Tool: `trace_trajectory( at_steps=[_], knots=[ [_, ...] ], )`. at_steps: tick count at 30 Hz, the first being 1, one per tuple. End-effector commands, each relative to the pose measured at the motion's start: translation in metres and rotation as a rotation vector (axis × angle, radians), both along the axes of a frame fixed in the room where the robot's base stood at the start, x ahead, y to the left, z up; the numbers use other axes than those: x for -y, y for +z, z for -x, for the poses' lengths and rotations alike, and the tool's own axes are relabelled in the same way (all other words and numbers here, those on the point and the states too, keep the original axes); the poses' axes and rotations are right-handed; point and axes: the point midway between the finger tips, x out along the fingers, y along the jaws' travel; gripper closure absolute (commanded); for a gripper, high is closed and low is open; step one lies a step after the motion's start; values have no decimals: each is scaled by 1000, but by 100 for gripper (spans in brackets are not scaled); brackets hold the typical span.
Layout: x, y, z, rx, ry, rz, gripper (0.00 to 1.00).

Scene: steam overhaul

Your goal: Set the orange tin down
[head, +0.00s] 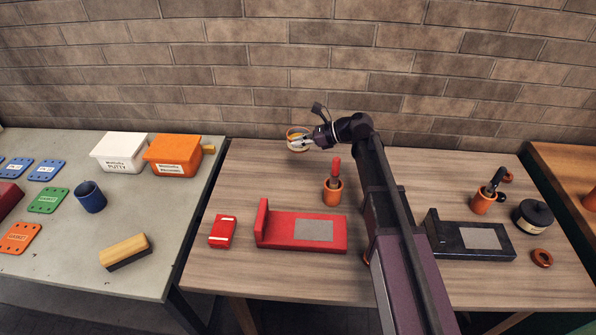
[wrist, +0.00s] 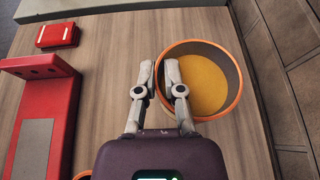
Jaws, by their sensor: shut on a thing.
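The orange tin (head: 291,135) is at the back of the wooden table, near the brick wall. In the wrist view the orange tin (wrist: 237,75) is round and open-topped, with an orange rim and a yellow-orange inside. My gripper (head: 301,140) is shut on the tin's wall at its near side. In the wrist view my gripper (wrist: 158,70) has one finger outside the rim and one inside. The tin looks upright or nearly so. Its base is hidden, so I cannot tell whether it touches the tabletop.
A red holder (head: 322,247), red box (head: 222,231) and orange pot (head: 333,192) with a red-handled tool stand nearer the front. A white bin (head: 120,152) and orange bin (head: 172,156) are on the grey table. The wooden table's back left is clear; the wall (wrist: 292,60) is close.

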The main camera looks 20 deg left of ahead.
Motion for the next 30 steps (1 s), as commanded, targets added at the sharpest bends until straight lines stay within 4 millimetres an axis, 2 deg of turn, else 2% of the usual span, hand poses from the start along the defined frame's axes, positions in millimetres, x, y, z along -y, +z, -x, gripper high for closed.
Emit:
trace_trajectory(
  at_steps=[8, 24, 30],
  knots=[
    [0, -7, 0, 0, 0, -1, 100],
    [1, -55, 0, 0, -1, -1, 100],
    [1, -63, -1, 0, -1, -1, 100]
  ],
)
